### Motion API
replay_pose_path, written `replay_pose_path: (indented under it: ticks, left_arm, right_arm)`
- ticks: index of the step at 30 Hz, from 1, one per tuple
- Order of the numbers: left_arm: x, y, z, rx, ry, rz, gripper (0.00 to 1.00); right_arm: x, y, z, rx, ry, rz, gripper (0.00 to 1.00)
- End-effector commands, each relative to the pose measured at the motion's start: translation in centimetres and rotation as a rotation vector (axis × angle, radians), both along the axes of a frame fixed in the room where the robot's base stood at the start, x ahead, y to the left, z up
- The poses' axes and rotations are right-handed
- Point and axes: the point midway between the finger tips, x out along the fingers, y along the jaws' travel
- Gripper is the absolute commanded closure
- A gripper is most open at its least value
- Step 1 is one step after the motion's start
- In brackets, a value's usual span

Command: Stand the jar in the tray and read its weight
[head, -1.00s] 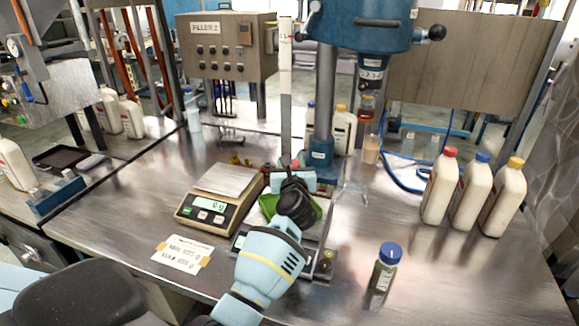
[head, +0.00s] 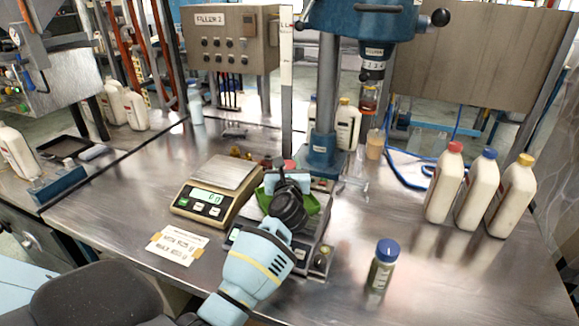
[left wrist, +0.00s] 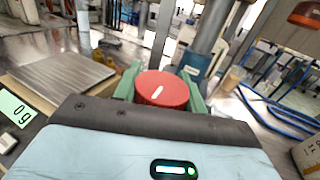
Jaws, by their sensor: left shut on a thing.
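My left gripper (head: 287,180) is shut on a jar with a red lid (left wrist: 161,89), seen in the left wrist view between the two fingers. In the head view the red lid (head: 289,165) just shows beyond the gripper; the jar's body is hidden. The gripper is over the green tray (head: 312,205), which rests on a scale (head: 325,235) in front of the blue column. My wrist hides much of the tray and the scale's display, so I cannot tell whether the jar touches the tray. My right gripper is not in view.
A second scale (head: 240,172) reading zero stands left of the tray. A blue-capped jar (head: 382,268) stands at the front right. Several white bottles (head: 478,205) stand at the right. A paper card (head: 178,243) lies at the front left.

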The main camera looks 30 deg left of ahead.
Motion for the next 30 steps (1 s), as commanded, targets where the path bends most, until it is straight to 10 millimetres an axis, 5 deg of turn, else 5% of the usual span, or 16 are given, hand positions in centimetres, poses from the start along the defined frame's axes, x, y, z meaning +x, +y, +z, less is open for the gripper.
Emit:
replay_pose_path:
  ticks: [5,6,11,22,30]
  left_arm:
    - [0.0,0.0,-0.3,0.000,0.000,0.001,0.99]
    - [0.0,0.0,-0.4,-0.001,0.001,0.001,0.57]
    - [0.0,0.0,-0.3,0.000,0.000,0.001,0.37]
    - [-0.1,0.0,0.3,0.001,-0.002,0.000,0.37]
    - [-3.4,-2.6,0.1,-0.002,-0.001,-0.001,0.37]
  right_arm:
    - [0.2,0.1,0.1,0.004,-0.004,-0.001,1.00]
    - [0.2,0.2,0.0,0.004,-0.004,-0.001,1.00]
    - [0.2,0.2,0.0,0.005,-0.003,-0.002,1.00]
    - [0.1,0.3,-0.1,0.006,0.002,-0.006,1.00]
    - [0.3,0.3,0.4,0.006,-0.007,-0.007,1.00]
